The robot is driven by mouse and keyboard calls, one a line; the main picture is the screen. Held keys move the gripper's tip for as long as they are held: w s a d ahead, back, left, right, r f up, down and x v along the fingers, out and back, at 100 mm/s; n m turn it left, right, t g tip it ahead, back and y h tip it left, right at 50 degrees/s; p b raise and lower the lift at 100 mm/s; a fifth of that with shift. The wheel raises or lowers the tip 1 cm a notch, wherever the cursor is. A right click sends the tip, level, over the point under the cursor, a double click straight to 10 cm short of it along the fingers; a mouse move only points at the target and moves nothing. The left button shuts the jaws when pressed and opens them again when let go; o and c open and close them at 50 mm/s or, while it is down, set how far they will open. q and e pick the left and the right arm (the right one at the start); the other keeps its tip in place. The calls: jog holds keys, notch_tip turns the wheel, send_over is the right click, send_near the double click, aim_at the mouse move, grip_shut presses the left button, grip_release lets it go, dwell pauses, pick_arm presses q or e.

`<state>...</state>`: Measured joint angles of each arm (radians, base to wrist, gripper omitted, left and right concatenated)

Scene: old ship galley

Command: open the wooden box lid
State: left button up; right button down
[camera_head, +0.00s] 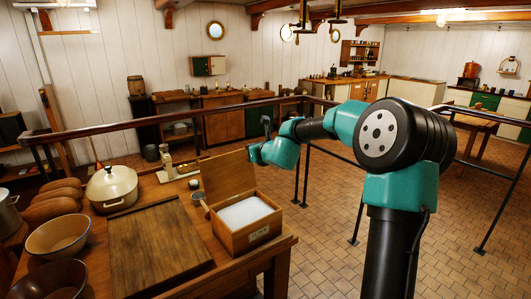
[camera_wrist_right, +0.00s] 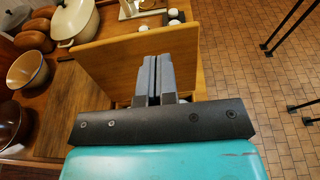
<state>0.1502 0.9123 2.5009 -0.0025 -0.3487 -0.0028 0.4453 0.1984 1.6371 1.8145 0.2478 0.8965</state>
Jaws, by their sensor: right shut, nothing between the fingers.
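The wooden box (camera_head: 250,233) stands near the right front corner of the wooden table, with a white filling inside and a small label on its front. Its lid (camera_head: 225,178) stands raised and tilted back from the rear edge, so the inside shows. The lid also shows in the right wrist view (camera_wrist_right: 125,62). My right gripper (camera_wrist_right: 154,78) is shut and empty, its grey fingers across the lid's edge in that view; I cannot tell whether they touch it. In the head view the hand is at the lid's upper right corner, the fingertips not clear. My left gripper is not in view.
A cutting board (camera_head: 155,247) lies left of the box. A cream lidded pot (camera_head: 112,188), bowls (camera_head: 58,235) and bread loaves (camera_head: 52,207) crowd the table's left. A small cup (camera_head: 198,198) stands beside the box. A railing (camera_head: 110,131) runs behind; open tiled floor lies right.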

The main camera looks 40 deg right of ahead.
jog(key=v, duration=0.8)
jog(key=shift+s, duration=0.3)
jog(key=shift+a, duration=0.1)
